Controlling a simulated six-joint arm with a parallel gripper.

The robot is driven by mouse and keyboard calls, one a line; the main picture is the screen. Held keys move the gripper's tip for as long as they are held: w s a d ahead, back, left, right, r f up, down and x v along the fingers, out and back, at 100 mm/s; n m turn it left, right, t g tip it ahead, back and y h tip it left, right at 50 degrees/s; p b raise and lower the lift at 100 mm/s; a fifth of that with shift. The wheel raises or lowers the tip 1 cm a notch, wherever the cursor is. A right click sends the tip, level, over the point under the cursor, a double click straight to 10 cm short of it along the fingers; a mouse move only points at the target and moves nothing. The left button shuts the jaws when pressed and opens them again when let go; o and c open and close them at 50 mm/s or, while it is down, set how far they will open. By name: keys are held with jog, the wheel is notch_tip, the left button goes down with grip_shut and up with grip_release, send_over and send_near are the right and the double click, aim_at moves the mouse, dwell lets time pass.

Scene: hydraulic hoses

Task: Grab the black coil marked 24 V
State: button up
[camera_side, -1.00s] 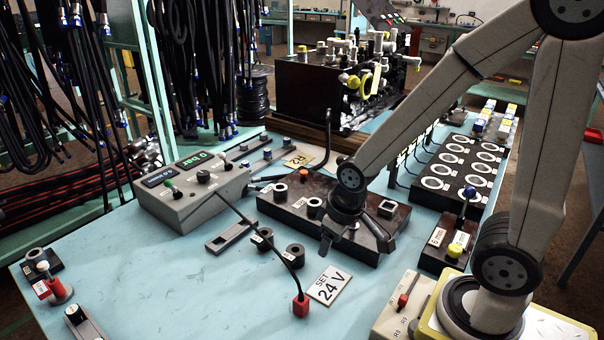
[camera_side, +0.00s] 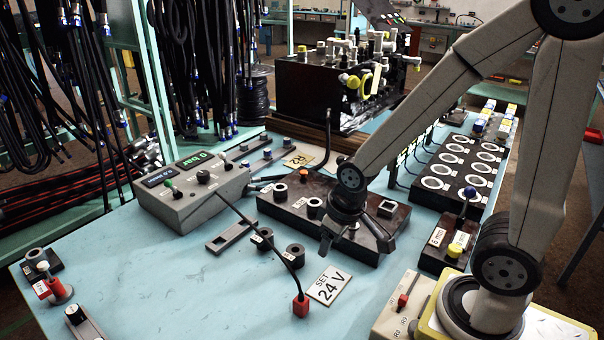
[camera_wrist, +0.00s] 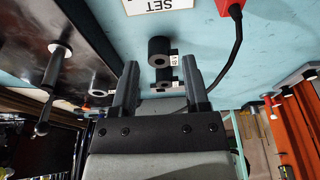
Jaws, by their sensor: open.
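Two black ring-shaped coils stand on the blue bench in the side view, a nearer one (camera_side: 294,256) and a farther one (camera_side: 262,238), each with a small white tag. The tag print is too small to read, so I cannot tell which is marked 24 V. In the wrist view the two coils (camera_wrist: 160,50) show beyond my fingertips, roughly between them in the picture. My gripper (camera_side: 356,246) is open and empty, right of the coils and in front of the dark manifold block (camera_side: 270,204). It also shows in the wrist view (camera_wrist: 160,72).
A white "SET 24 V" card (camera_side: 328,286) and a red connector (camera_side: 300,306) on a black cable lie near the coils. The cable arches from the grey meter box (camera_side: 190,190) over the bench close to the coils. A flat slotted grey plate (camera_side: 228,237) lies left.

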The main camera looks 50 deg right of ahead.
jog(key=o, duration=0.5)
